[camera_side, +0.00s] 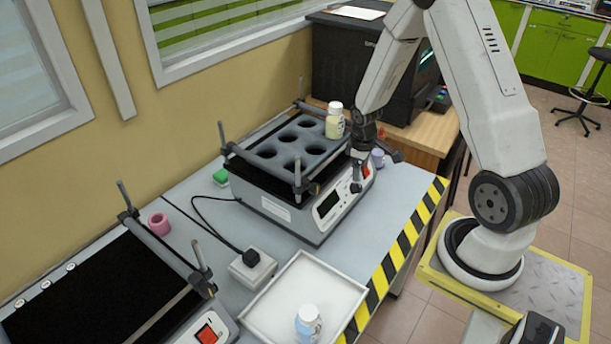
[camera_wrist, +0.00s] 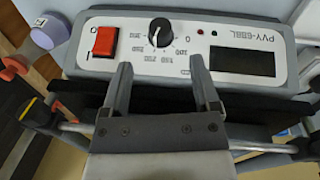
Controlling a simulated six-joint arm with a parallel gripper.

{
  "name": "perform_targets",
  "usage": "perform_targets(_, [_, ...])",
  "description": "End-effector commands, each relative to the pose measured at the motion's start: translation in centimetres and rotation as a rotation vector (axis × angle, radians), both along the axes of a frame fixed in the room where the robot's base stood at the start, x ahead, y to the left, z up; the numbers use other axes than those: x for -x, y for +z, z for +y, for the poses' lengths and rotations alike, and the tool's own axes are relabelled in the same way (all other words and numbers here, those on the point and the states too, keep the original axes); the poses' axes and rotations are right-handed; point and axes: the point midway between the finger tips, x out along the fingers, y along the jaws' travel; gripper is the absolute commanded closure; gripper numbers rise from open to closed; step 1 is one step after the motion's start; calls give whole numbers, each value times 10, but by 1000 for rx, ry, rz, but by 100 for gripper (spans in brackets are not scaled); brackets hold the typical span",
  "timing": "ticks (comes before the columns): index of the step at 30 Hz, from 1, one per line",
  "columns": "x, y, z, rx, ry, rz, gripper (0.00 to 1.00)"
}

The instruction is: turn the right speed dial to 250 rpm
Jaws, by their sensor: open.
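The black round speed dial (camera_wrist: 160,32) is on the light front panel of the right shaker in the wrist view. A printed number scale surrounds it, and its white pointer mark is too small to read exactly. My gripper (camera_wrist: 160,68) is open, with its two fingers apart and nothing between them. Its fingertips are just below the dial in the picture, one toward each side; I see no contact. In the side view my gripper (camera_side: 362,178) is at the front panel of the right shaker (camera_side: 290,218), partly covering the dial area.
A red switch (camera_wrist: 105,41) and a dark display (camera_wrist: 229,62) flank the dial. A capped bottle (camera_side: 335,121) stands in the shaker's rack. A purple-capped container (camera_side: 378,158) stands close beside my gripper. A white tray (camera_side: 268,304) holds another bottle (camera_side: 308,323). A second shaker (camera_side: 95,290) is at left.

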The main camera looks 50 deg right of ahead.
Motion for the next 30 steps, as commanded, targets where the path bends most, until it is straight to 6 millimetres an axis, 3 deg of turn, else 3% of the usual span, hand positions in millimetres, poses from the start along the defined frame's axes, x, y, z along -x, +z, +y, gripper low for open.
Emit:
perform_targets(8, [1, -11, -1, -2, -2, 4, 21])
perform_targets(30, [-1, -74, -8, -4, -3, 1, 21])
